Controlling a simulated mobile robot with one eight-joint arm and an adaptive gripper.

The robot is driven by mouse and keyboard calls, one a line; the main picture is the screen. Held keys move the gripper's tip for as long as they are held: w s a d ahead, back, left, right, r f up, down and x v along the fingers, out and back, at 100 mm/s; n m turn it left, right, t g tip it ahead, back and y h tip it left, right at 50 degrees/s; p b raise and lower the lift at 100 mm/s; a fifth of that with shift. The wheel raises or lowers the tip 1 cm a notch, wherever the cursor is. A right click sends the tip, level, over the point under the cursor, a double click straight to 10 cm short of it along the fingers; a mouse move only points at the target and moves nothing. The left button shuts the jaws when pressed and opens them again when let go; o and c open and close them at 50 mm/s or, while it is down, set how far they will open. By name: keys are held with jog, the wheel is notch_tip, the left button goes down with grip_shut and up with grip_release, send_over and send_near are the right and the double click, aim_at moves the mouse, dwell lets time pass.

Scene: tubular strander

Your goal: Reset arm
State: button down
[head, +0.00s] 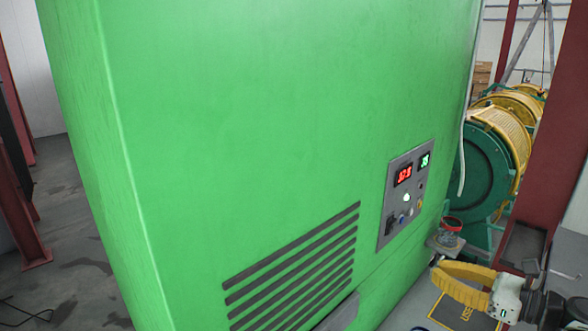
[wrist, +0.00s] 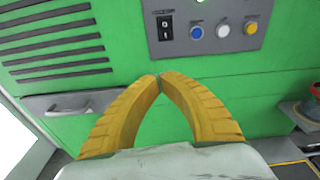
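My gripper has yellow ribbed fingers. It is at the lower right of the head view (head: 437,272), in front of the right side of the green cabinet (head: 270,130). In the wrist view its fingertips (wrist: 159,79) meet, with nothing between them. They point toward the cabinet front, below the grey control panel (wrist: 206,30). That panel also shows in the head view (head: 403,195), with lit displays and several buttons. Whether the fingers touch the cabinet cannot be told; they look apart from it.
A slatted vent (head: 290,270) is low on the cabinet front, with a grey handle (wrist: 70,101) below it. A red post (head: 548,150) and a green and yellow machine (head: 490,150) stand at the right. A red-topped device (head: 450,228) is beside the cabinet. Floor is open at left.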

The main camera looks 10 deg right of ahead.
jog(key=s+a+f+n+g+h+b, duration=0.1)
jog(key=a+f+n+g+h+b, duration=0.15)
jog(key=a+n, duration=0.35)
jog(key=s+a+f+n+g+h+b, duration=0.1)
jog(key=a+f+n+g, duration=0.25)
jog(key=a, duration=0.55)
jog(key=s+a+f+n+h+b, duration=0.1)
jog(key=s+n+h+b, duration=0.1)
jog(key=s+n, duration=0.3)
jog(key=s+a+f+n+h+b, duration=0.1)
jog(key=s+n+h, duration=0.4)
jog(key=n, duration=0.8)
jog(key=shift+s+a+f+b, duration=0.2)
jog(key=shift+a+f+b, duration=0.15)
jog(key=shift+a+f, duration=0.35)
